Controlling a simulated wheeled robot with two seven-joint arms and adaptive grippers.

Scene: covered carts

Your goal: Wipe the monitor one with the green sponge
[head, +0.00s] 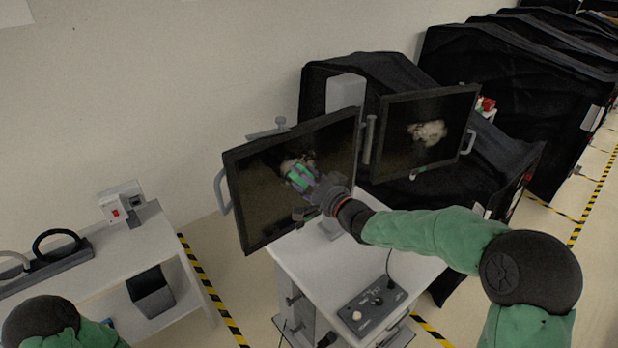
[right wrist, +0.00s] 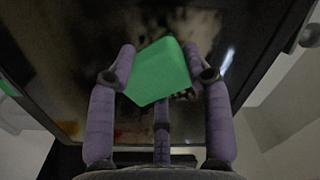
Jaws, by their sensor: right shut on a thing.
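The green sponge (right wrist: 158,72) is between the purple-grey fingers of my right gripper (right wrist: 166,68). In the head view the sponge (head: 300,177) shows in front of the left monitor's dark screen (head: 262,205), near its middle. My right gripper (head: 309,183) is shut on the sponge and close to this screen; I cannot tell if the sponge touches it. Pale smudges show around the sponge. The right monitor (head: 395,150) has a pale cloudy patch on its screen. My left gripper is not in view; only part of my left arm shows at the lower left.
The monitors stand over a white cart (head: 310,262) with a black control box (head: 373,305) on it. Black-covered carts (head: 510,110) stand behind and right. A white table (head: 150,240) with a black bin (head: 151,292) is at left. Striped floor tape (head: 222,312) runs between.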

